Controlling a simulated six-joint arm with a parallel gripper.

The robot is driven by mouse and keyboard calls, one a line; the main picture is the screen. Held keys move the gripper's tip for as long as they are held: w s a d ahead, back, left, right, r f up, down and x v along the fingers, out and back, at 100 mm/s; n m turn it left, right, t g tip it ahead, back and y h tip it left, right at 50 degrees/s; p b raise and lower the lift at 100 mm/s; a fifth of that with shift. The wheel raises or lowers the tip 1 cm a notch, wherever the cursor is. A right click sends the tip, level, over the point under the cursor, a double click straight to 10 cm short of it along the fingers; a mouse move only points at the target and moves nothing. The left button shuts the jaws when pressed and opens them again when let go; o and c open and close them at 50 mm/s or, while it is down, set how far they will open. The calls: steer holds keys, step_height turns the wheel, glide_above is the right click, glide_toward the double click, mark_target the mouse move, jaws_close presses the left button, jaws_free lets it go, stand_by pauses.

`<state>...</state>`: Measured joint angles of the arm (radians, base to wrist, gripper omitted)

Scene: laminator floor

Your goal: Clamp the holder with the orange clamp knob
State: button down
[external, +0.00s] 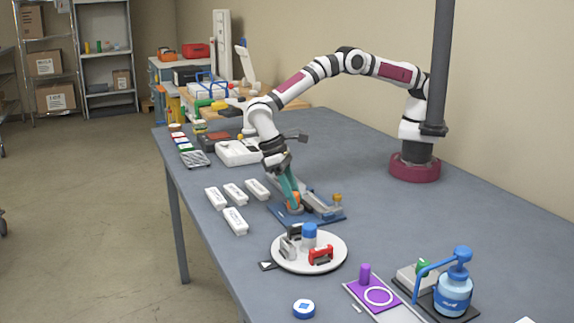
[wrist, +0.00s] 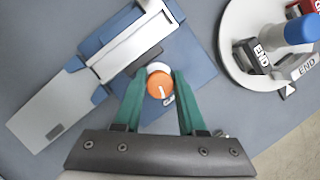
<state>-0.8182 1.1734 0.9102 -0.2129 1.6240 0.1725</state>
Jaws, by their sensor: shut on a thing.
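The orange clamp knob (wrist: 160,84) sits on a blue base (wrist: 195,62) in the wrist view, with a white line on its top and a pale round piece beside it. My gripper (wrist: 157,88) has its two green fingers on either side of the knob, shut on it. In the external view my gripper (external: 291,203) reaches down to the orange knob (external: 294,209) at the near left end of the holder (external: 322,206). The holder is a grey and silver fixture on a blue plate. The fingers partly hide the knob there.
A round white tray (external: 335,255) holding stamps and a blue-capped item stands close in front of the holder. Several white blocks (external: 235,221) lie to the left. A blue pump bottle (external: 453,296) stands at front right. The table right of the holder is clear.

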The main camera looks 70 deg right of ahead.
steer(key=shift+n+t+h, duration=0.3)
steer(key=shift+n+h, duration=0.3)
steer(key=shift+n, duration=1.2)
steer(key=c, duration=0.5)
jaws_free()
steer(key=r, duration=0.3)
steer(key=d+r, duration=0.1)
steer(key=r, duration=0.1)
steer(key=shift+w+d, duration=0.1)
steer(key=shift+w, duration=0.2)
steer(key=w+d+r, duration=0.4)
steer(key=d+r, duration=0.2)
steer(key=d, duration=0.3)
steer(key=shift+d, duration=0.3)
